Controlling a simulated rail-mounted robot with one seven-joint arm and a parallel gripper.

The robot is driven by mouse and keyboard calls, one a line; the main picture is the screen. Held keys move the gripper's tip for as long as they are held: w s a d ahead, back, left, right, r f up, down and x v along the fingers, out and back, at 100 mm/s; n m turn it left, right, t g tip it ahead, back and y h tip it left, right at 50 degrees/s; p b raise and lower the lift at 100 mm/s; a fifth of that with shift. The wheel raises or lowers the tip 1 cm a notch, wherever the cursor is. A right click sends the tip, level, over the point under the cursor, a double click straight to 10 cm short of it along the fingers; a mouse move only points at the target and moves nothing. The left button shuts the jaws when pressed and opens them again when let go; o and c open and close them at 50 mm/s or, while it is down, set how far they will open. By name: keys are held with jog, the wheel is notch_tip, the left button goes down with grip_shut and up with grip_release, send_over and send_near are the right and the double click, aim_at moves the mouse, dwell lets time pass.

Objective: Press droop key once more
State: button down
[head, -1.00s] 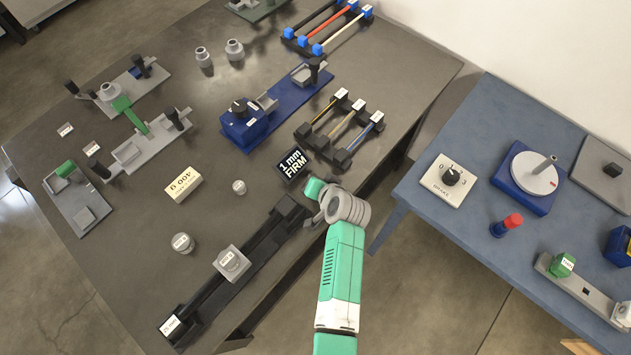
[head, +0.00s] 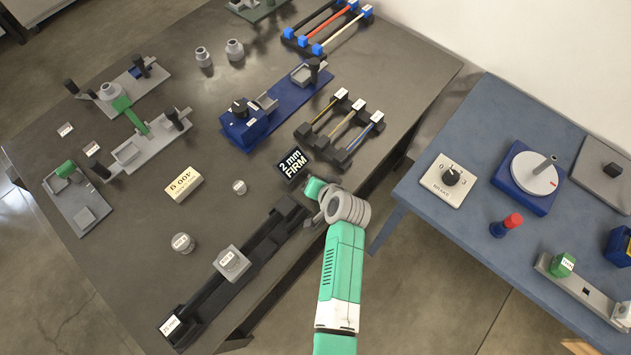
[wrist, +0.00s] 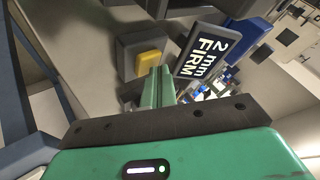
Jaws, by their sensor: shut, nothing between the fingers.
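The display (head: 293,164) on the dark table reads "2 mm FIRM"; it also shows in the wrist view (wrist: 207,55). In the wrist view a yellow key (wrist: 150,58) sits on a grey box (wrist: 128,45) beside the display; I take it for the droop key. My gripper (wrist: 159,72) is shut and empty. Its green fingertips are at the near edge of the yellow key; whether they touch it I cannot tell. In the head view my gripper (head: 314,188) is just below the display, and the key is hidden by my arm.
A long black rail fixture (head: 205,290) with a grey block (head: 231,262) runs along the table's front edge. A cream 400 g block (head: 183,185) and small grey weights stand left. A blue fixture (head: 245,125) and cable racks (head: 340,128) lie behind. A blue side table (head: 440,225) is right.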

dwell(0.8)
jog(key=shift+r+p, duration=0.85)
jog(key=shift+r, duration=0.1)
notch_tip(320, 180, up, 5)
jog(key=p, duration=0.4)
